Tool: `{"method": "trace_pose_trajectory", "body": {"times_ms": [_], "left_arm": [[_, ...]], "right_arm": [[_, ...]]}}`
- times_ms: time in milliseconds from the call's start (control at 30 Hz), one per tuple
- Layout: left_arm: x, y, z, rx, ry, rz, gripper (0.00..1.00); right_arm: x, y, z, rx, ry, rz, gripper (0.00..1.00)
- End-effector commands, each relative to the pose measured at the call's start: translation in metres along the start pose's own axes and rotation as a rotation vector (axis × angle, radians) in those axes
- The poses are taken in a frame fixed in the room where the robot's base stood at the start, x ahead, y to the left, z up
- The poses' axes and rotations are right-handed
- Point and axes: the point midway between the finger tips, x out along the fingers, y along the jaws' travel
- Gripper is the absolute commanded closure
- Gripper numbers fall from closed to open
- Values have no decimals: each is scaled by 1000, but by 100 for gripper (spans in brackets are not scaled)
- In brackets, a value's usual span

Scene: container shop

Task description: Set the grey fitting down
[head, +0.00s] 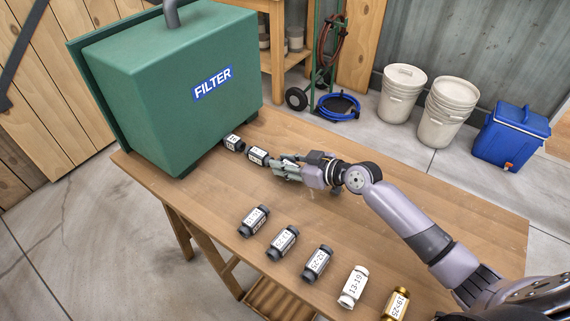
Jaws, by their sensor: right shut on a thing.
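My right gripper (274,164) reaches in from the right over the wooden table and is shut on a dark grey fitting (258,156) with a white label, held at its fingertips. This fitting is at or just above the table top; I cannot tell whether it touches it. Another dark fitting (234,143) with a white label lies just beyond it, in line with it, by the green filter box (170,95). I cannot tell whether the two fittings touch. My left gripper is not in view.
Along the front of the table (440,209) lies a row: several dark grey labelled fittings (282,243), a white one (353,288) and a brass one (396,304). The table between the row and my gripper is clear. White buckets (447,112) and a blue cooler (510,137) stand on the floor behind.

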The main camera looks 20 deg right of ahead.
Motion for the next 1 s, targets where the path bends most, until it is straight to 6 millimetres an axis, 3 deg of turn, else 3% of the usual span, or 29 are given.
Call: {"method": "trace_pose_trajectory", "body": {"times_ms": [67, 100, 400, 700, 867, 1000], "left_arm": [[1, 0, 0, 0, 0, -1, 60], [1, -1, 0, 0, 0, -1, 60], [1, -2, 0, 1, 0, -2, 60], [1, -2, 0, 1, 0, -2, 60], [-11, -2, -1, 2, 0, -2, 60], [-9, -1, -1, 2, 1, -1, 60]], "right_arm": [[2, -2, 8, 7, -12, -4, 100], [2, -3, 9, 8, -13, -5, 72], [2, -4, 13, 14, -21, -8, 53], [2, -5, 13, 17, -22, -11, 53], [-2, -6, 3, 19, -22, -12, 53], [-24, -4, 4, 11, -23, -8, 53]]}}
